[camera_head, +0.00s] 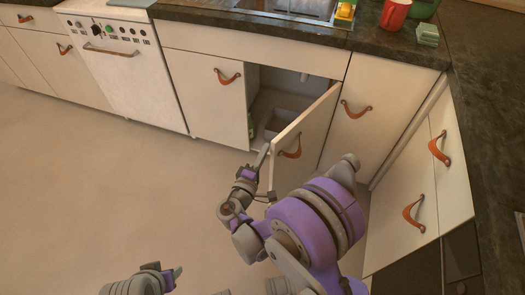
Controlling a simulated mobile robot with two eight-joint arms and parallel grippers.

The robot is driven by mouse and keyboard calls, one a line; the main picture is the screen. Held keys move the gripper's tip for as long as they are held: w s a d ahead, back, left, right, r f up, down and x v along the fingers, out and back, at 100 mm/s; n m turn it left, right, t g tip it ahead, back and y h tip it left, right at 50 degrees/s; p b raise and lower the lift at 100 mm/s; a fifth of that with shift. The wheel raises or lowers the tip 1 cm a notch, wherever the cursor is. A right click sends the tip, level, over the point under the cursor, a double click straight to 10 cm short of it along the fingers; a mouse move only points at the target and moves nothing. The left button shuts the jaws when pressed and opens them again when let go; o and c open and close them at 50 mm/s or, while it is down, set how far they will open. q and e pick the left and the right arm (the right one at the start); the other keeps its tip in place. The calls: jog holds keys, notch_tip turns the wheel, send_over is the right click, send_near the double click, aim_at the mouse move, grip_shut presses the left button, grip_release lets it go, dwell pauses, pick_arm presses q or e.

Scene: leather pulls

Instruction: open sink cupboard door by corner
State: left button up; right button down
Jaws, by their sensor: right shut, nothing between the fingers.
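The sink cupboard door (309,138) is a cream panel with a brown leather pull (291,147) on its outer face. It stands partly open, swung out from its right side, and the dark cupboard inside (268,100) shows to its left. My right gripper (263,157) is shut and empty. Its tips are at the door's free left edge, near the upper corner; I cannot tell if they touch. My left gripper (172,277) shows only in part at the bottom edge, and its jaws cannot be made out.
A grey bin (286,123) sits in the open cupboard. Closed fronts with leather pulls line the right side (405,205). A red mug (394,14) stands on the dark counter. The floor at left is clear.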

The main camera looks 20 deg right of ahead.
jog(key=shift+s+d, duration=0.1)
pick_arm(q)
jog(key=shift+b+x, duration=0.85)
pick_arm(e)
jog(key=s+d, duration=0.6)
jog(key=s, duration=0.2)
jog(key=shift+s+d, duration=0.25)
pick_arm(q)
jog(key=shift+s, duration=0.15)
pick_arm(e)
jog(key=shift+w, duration=0.1)
